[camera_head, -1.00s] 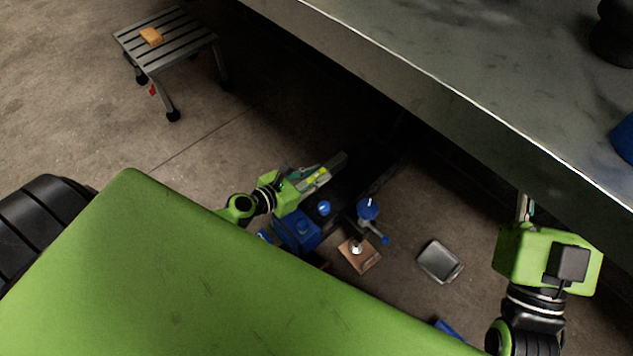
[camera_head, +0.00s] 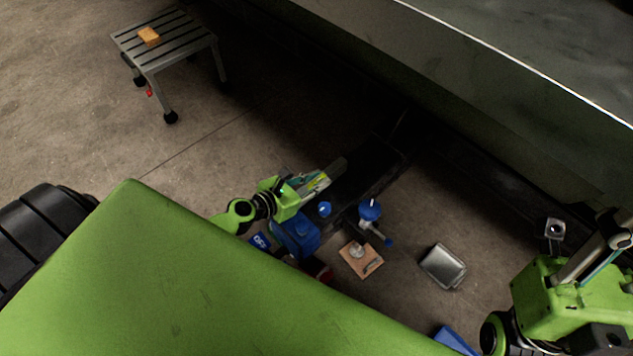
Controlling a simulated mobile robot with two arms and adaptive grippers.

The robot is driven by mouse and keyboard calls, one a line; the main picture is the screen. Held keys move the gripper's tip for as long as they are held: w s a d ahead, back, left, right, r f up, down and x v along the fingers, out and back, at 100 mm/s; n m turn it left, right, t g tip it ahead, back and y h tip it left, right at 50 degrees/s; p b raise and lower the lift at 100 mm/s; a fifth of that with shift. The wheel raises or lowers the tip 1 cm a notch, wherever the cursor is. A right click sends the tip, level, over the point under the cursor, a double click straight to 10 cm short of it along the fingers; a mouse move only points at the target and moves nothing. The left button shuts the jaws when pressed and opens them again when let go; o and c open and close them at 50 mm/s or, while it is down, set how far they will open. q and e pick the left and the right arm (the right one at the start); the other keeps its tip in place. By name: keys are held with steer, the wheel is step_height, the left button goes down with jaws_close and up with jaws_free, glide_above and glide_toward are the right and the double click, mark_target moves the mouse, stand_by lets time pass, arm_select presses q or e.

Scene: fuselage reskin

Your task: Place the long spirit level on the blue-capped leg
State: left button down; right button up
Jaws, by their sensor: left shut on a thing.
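My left gripper (camera_head: 300,188) is low over the floor, just left of centre, shut on the spirit level (camera_head: 334,172). The level is a greyish bar with a yellow-green patch, pointing up and right out of the jaws; its near end is hidden by the gripper. A blue-capped post (camera_head: 369,210) with a white tip and a blue-ended handle stands to the right of the level, apart from it. A smaller blue cap (camera_head: 324,208) shows just below the level. I cannot tell which is the named leg. My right gripper (camera_head: 606,250) is at the lower right, its jaw opening unclear.
A wooden pad (camera_head: 361,259) with a pale foot on it and a grey tray (camera_head: 443,266) lie on the floor. A blue box (camera_head: 297,236) sits below my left gripper. A large metal panel (camera_head: 540,75) overhangs the upper right. A step stool (camera_head: 165,45) stands upper left.

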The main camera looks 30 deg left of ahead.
arm_select(q)
steer(key=shift+f, duration=0.1)
steer(key=c, duration=1.8)
jaws_free()
steer(key=shift+c, duration=0.2)
